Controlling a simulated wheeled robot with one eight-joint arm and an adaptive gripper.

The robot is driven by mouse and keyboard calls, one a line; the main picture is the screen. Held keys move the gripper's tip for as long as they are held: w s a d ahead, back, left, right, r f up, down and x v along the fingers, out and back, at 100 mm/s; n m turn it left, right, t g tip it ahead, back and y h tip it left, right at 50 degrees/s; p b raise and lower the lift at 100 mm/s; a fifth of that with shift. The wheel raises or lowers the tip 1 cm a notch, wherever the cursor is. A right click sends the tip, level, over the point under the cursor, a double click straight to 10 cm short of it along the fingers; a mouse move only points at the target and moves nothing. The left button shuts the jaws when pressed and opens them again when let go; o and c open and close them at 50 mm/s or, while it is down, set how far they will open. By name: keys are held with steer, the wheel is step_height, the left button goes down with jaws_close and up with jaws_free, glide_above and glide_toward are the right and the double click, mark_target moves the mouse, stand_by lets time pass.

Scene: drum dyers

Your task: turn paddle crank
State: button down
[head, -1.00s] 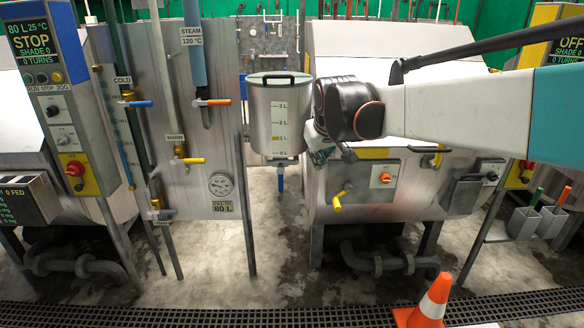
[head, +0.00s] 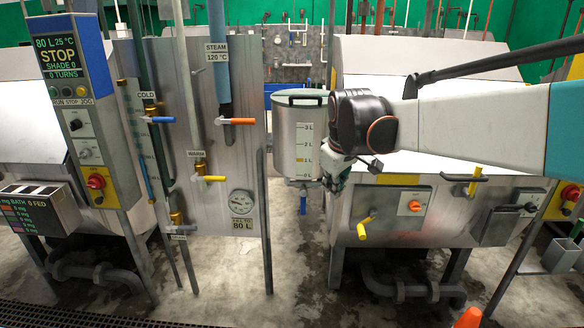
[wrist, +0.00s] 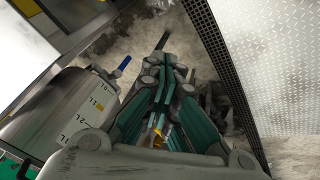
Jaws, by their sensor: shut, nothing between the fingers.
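A small crank with a yellow handle (head: 363,229) sits on the front panel of the right-hand drum machine (head: 400,212); it may be the paddle crank, but no label on it is readable. My gripper (head: 340,182) is shut and empty beside the measuring tank, above and left of this crank and apart from it. In the wrist view, the green-padded fingers of my gripper (wrist: 168,72) are together and point down towards the floor. Something yellow shows low between the finger links, too small to identify.
The steel measuring tank (head: 300,135) with a blue valve handle (head: 303,205) stands close left of my gripper. A valve panel (head: 245,160) with coloured levers stands further left. An orange cone (head: 470,318) is on the floor at the lower right.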

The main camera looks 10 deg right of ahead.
steer(key=w+d+f+n+g+p, duration=0.25)
steer(key=w+d+f, duration=0.25)
steer(key=w, duration=0.3)
steer(key=w+d+f+n+g+p, duration=0.15)
steer(key=w+d+f+n, duration=0.25)
steer(key=w, duration=0.4)
steer(key=w+d+f+n+b, duration=0.1)
steer(key=d+f, duration=0.3)
steer(key=f, duration=0.7)
steer(key=w+d+f+n+b, duration=0.1)
steer(key=d+f, duration=0.3)
steer(key=f, duration=0.7)
steer(key=shift+w+d+n+g, duration=0.2)
steer(key=shift+w+n+g, duration=0.2)
steer(key=shift+w, duration=0.2)
steer(key=shift+f+b, duration=0.4)
steer(key=shift+f, duration=0.2)
